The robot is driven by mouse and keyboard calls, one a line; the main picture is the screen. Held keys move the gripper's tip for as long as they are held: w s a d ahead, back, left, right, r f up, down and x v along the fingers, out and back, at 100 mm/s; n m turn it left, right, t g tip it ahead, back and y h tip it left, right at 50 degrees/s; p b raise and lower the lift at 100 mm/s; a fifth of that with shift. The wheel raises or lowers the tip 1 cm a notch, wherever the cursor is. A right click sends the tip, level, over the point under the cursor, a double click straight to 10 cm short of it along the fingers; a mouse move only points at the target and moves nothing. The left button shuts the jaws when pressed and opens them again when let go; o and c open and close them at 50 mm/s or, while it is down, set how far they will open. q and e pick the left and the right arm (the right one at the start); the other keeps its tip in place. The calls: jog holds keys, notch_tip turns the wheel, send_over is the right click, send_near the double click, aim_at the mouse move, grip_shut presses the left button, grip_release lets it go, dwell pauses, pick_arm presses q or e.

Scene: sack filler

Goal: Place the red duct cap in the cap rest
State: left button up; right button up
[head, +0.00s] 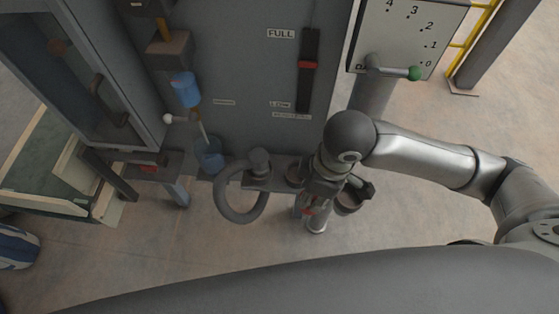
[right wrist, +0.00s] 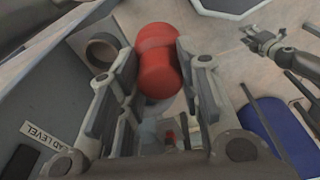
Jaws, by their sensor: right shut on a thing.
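The red duct cap (right wrist: 158,62) is a rounded red piece with a narrower waist, between the fingers of my right gripper (right wrist: 155,75) in the right wrist view. The gripper is shut on it. In the head view my right gripper (head: 315,207) points down in front of the machine's shelf, and only a little red shows at it. A round, hollow grey holder (right wrist: 103,50), which may be the cap rest, is beside the cap, to its left in the wrist view, apart from it. My left gripper (right wrist: 265,42) shows small in the wrist view; its opening is unclear.
The grey machine front (head: 250,95) has a level slot with a red marker (head: 309,65). A curved grey hose (head: 238,205) hangs left of my right gripper. A green-knobbed lever (head: 414,73) sticks out at the dial panel. Floor in front is clear.

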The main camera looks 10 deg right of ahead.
jog(key=shift+w+f, duration=0.2)
jog(key=shift+f, duration=0.05)
jog(key=w+f, duration=0.8)
jog(key=w, duration=0.1)
jog(key=w+d+f, duration=0.1)
jog(key=w+f, duration=0.3)
jog(key=f, duration=0.1)
jog(key=shift+w, duration=0.35)
pick_arm(q)
jog(key=shift+s+d+f, duration=0.1)
jog(key=shift+s+d, duration=0.2)
jog(key=shift+s, duration=0.25)
jog(key=shift+s+d+f, duration=0.1)
jog(key=shift+s+d, duration=0.2)
jog(key=shift+s, duration=0.25)
jog(key=shift+d, duration=0.1)
pick_arm(e)
jog(key=shift+f, duration=0.1)
jog(key=o, duration=1)
pick_arm(q)
jog(key=shift+w, duration=0.1)
